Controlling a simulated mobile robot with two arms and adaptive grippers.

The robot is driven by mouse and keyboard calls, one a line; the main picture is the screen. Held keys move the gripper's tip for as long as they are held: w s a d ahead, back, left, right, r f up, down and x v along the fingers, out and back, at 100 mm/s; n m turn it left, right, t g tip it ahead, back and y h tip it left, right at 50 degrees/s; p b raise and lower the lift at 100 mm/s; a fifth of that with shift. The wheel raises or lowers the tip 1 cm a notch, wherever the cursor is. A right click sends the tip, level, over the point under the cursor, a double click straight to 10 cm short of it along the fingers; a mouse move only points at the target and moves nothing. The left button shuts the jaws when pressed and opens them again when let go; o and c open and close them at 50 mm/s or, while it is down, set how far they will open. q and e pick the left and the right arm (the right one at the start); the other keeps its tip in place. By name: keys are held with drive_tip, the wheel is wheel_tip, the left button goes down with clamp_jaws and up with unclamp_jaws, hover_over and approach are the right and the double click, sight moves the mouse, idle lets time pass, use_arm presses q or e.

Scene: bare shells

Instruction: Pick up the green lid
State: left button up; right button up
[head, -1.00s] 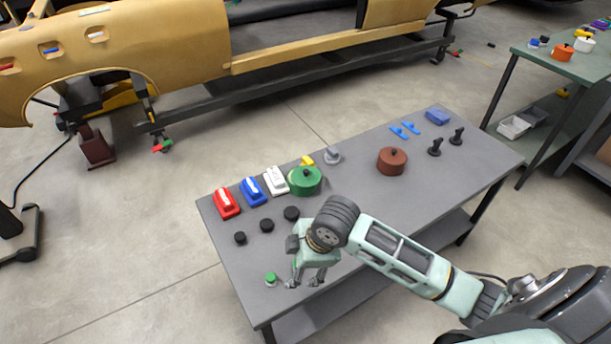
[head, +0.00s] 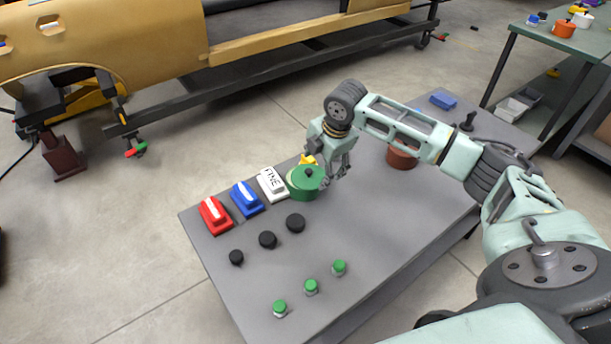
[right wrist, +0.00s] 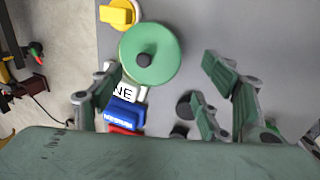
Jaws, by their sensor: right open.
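The green lid (head: 303,178) is round with a black knob and sits on a round green container on the grey table. In the right wrist view the lid (right wrist: 157,50) is seen from above, ahead of the fingers and nearer the left one. My right gripper (head: 337,174) is open and empty, just right of the lid in the head view. In the right wrist view the right gripper (right wrist: 165,92) has its fingers spread wide, with the lid beyond their tips. I cannot tell the exact height between them. My left gripper is not in view.
White, blue (head: 246,198) and red (head: 214,215) blocks stand left of the lid on the grey table (head: 262,285). A yellow piece (head: 308,159) stands close behind. Black knobs (head: 295,223) and green-topped buttons (head: 311,286) are in front. A brown pot (head: 401,157) is to the right, partly hidden.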

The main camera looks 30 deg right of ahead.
sight(312, 178)
drive_tip(key=x, duration=0.3)
drive_tip(key=shift+w+a+f, duration=0.15)
drive_tip(key=shift+w, duration=0.05)
drive_tip(key=shift+x, duration=1.2)
drive_tip(key=shift+w+f, duration=0.15)
drive_tip(key=shift+f, duration=0.1)
drive_tip(key=c, duration=1.2)
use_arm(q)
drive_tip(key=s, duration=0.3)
use_arm(e)
drive_tip(key=shift+c, duration=0.2)
drive_tip(key=shift+r, duration=0.1)
